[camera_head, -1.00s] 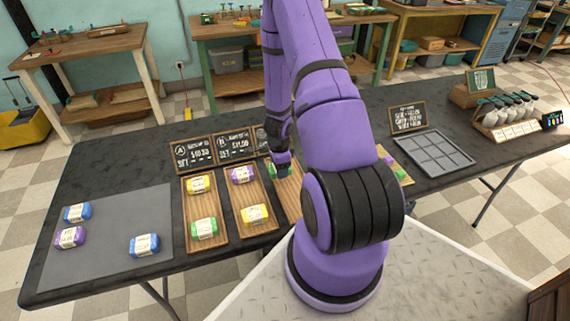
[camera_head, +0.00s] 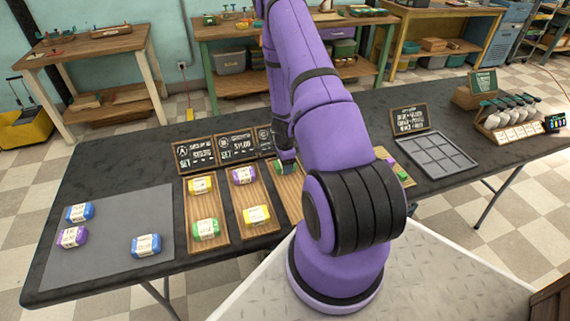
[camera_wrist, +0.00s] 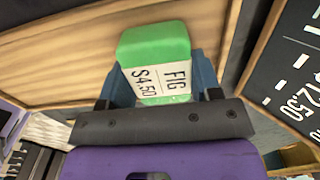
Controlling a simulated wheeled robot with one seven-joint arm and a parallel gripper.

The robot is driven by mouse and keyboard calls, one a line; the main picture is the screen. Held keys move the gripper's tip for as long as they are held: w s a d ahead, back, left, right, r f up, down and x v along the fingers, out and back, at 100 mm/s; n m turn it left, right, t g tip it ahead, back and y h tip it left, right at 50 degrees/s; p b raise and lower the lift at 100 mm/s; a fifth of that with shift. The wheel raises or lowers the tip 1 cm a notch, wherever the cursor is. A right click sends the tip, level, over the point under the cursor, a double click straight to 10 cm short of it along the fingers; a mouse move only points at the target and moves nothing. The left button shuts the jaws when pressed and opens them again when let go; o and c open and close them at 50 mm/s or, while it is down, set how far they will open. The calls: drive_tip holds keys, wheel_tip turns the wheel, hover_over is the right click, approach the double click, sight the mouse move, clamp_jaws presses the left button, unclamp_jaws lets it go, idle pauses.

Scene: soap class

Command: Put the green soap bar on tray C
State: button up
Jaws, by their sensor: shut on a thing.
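My gripper (camera_head: 286,158) is shut on the green soap bar (camera_wrist: 155,44), which has a white label reading FIG $4.50. The bar is between the two blue fingers in the wrist view, over a wooden tray (camera_wrist: 60,60). I cannot tell whether it touches the tray. In the head view, the green bar (camera_head: 281,167) shows just under the gripper. This tray (camera_head: 290,199), third in the row, stands in front of sign C (camera_head: 264,136), and my arm hides much of it.
Two wooden trays to the left, in front of signs A (camera_head: 195,155) and B (camera_head: 236,146), hold yellow, green and purple bars. A grey mat (camera_head: 110,225) at the left holds two blue bars and a purple one. A grey compartment tray (camera_head: 436,153) lies right of my arm.

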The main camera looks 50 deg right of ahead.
drive_tip(key=shift+f, duration=0.15)
drive_tip(key=o, duration=1)
